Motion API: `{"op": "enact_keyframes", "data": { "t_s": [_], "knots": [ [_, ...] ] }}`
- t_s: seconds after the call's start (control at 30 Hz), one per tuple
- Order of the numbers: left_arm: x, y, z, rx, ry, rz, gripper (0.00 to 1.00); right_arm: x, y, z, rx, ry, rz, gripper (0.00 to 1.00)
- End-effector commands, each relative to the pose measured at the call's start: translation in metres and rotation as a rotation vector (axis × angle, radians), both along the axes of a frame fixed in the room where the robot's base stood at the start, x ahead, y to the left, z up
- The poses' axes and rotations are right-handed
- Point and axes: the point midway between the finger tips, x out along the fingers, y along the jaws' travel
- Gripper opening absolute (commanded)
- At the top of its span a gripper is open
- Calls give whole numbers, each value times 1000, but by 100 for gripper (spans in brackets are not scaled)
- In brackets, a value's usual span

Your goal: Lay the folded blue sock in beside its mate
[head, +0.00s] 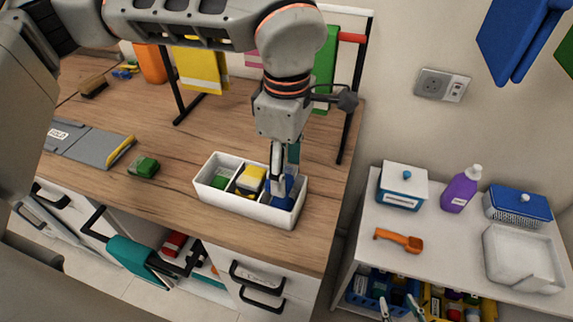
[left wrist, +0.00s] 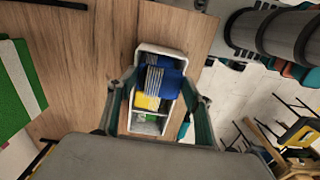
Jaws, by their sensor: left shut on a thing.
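A white divided box (head: 248,206) stands on the wooden counter near its front right corner. Green items (head: 220,178) lie in its left compartment and yellow items (head: 250,180) in the middle one. My left gripper (head: 281,186) points down into the right compartment, shut on the folded blue sock (left wrist: 160,80), which has grey stripes. More blue, likely its mate (head: 284,203), shows beside the fingers in that compartment; the fingers partly hide both. I cannot tell whether the held sock touches the bottom. My right gripper (head: 399,308) shows only its parted fingertips at the lower edge, empty.
A rack with yellow (head: 200,70) and green cloths stands behind. A white side table (head: 455,240) holds a box, purple bottle (head: 461,188) and orange scoop (head: 398,240).

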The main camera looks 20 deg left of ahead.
Motion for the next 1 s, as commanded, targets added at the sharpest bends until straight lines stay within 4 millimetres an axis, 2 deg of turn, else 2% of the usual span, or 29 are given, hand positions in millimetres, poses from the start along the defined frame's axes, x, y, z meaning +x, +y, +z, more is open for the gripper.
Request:
{"op": "enact_keyframes", "data": {
  "t_s": [0.1, 0.53, 0.97, 1.0],
  "knots": [
    [0, 0, -12, 0, 2, 0, 36, -1, 0, -11, 0, 3, 0, 40],
    [0, 0, -41, -1, 1, 1, 36, -9, -1, -42, -3, 28, 0, 40],
    [-1, 0, -48, 2, 5, -1, 36, -10, -1, -45, -2, 29, 0, 40],
    [-1, 0, -48, 2, 5, -1, 56, -10, -1, -44, -2, 27, 0, 40]
  ]
}}
